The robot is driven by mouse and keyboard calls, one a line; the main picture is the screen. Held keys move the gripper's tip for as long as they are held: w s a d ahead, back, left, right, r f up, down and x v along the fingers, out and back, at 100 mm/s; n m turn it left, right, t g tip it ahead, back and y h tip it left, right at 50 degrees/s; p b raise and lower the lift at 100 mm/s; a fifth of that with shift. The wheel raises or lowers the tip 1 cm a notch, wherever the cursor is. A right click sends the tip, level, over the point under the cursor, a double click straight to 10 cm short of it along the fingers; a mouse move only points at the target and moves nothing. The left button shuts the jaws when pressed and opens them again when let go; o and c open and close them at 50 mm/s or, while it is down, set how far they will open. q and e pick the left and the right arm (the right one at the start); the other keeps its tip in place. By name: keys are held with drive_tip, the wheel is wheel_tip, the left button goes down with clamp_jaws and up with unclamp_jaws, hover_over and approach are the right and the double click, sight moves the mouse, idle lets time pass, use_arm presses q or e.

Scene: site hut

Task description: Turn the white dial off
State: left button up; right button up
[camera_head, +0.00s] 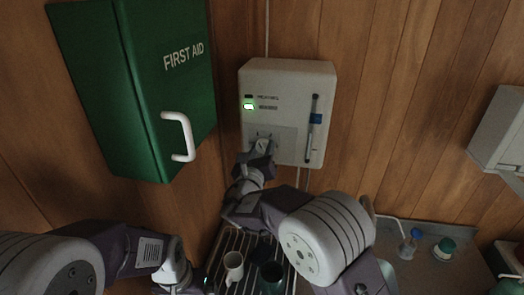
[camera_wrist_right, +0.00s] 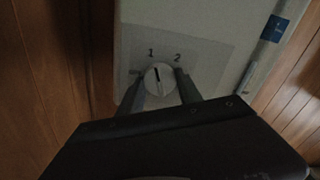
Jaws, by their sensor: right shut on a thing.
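The white dial (camera_wrist_right: 159,79) sits on a grey plate on the front of a white wall box (camera_head: 287,80). Marks "1" and "2" stand above it, and a small dark mark lies to its left. The dark line on the dial points up, slightly left, between "1" and "2". My right gripper (camera_wrist_right: 162,85) has a finger on each side of the dial and is shut on it; in the head view the right gripper (camera_head: 262,148) covers most of the dial. My left gripper (camera_head: 190,284) is low at the bottom edge, its fingers not clear.
A green first aid cabinet (camera_head: 150,90) with a white handle hangs left of the box. A rack (camera_head: 228,248) below holds a white mug (camera_head: 233,267) and a dark cup (camera_head: 271,277). Small bottles (camera_head: 409,243) stand on the counter at right. A green light shows on the box.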

drive_tip(key=n, duration=0.3)
drive_tip(key=shift+r+p, duration=0.15)
drive_tip(key=shift+p, duration=0.2)
drive_tip(key=n+p, duration=0.1)
drive_tip(key=n, duration=0.2)
drive_tip(key=shift+n, duration=0.3)
drive_tip(key=n+p, duration=0.3)
drive_tip(key=n, duration=0.1)
drive_tip(key=shift+n, duration=0.4)
drive_tip(key=shift+n+p, duration=0.55)
drive_tip(key=shift+n, duration=0.55)
drive_tip(key=o, duration=1.4)
drive_tip(key=shift+c, duration=0.2)
